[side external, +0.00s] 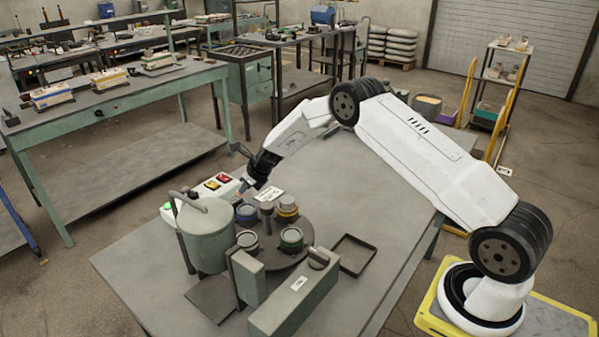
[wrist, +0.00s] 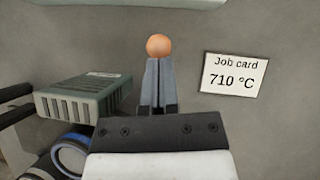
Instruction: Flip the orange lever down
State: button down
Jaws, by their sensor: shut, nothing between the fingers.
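The orange ball-shaped knob (wrist: 159,45) of the lever shows in the wrist view, just past the tips of my gripper (wrist: 157,62). The lever's shaft is hidden behind the fingers, and I cannot tell whether knob and fingertips touch. The fingers are together with nothing between them. In the side external view my gripper (side external: 241,190) is low over the table's far side, beside the control box with coloured buttons (side external: 212,187). The lever is too small and covered there to make out clearly.
A job card (wrist: 233,75) reading 710 °C lies right of the fingers. A grey vented box (wrist: 85,97) and a blue-ringed cup (wrist: 70,155) are at left. A grey pot (side external: 207,237) and a turntable of cups (side external: 268,250) stand nearby. An empty tray (side external: 353,254) lies right.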

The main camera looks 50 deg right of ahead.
jog(key=shift+r, duration=0.65)
jog(key=shift+s+r, duration=0.15)
jog(key=w+v, duration=0.1)
jog(key=v, duration=1.1)
jog(key=shift+d+r, duration=0.3)
jog(key=shift+r, duration=0.4)
